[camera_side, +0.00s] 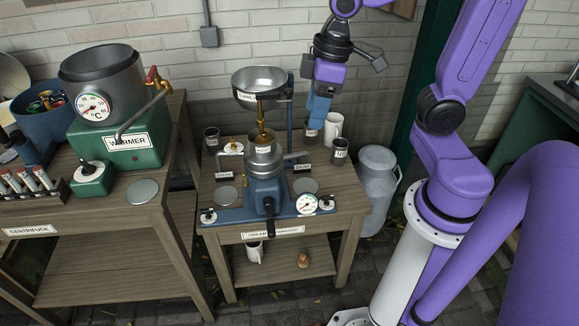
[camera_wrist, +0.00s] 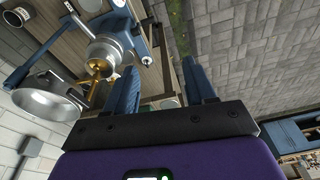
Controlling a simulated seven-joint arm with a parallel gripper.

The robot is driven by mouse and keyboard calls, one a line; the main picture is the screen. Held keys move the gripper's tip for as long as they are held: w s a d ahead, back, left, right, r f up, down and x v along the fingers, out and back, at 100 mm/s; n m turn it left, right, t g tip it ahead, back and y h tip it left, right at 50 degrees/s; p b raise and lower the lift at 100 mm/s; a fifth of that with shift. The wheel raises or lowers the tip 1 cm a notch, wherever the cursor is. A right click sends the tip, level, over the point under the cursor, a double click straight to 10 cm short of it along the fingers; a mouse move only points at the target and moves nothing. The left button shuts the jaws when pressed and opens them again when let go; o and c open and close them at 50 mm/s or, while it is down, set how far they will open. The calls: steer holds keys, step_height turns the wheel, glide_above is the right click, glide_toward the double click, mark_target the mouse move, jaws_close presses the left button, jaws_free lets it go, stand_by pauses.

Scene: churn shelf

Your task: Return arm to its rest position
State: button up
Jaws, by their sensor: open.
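My gripper (camera_side: 317,120) hangs fingers-down from my purple arm, above the right rear part of the centre table, to the right of the steel bowl (camera_side: 260,84). Its blue fingers also show in the wrist view (camera_wrist: 163,84). They stand apart, and nothing is visible between them. The fingertips appear near a dark labelled cup (camera_side: 311,132) and a white mug (camera_side: 333,127) in the side view. I cannot tell whether they touch either.
The cream separator (camera_side: 265,190) stands on the centre table below the bowl. Another labelled cup (camera_side: 339,152) is at the table's right. A milk can (camera_side: 377,185) stands on the floor between table and arm. A green warmer (camera_side: 118,140) is on the left bench. A brick wall is behind.

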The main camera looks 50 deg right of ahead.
steer(key=s+a+f+n, duration=0.1)
steer(key=s+f+n, duration=0.1)
steer(key=s, duration=0.4)
steer(key=s+a+f+n+g+h, duration=0.1)
steer(key=s+f+n, duration=0.1)
steer(key=s, duration=0.4)
steer(key=shift+s+n, duration=0.35)
steer(key=shift+n, duration=0.25)
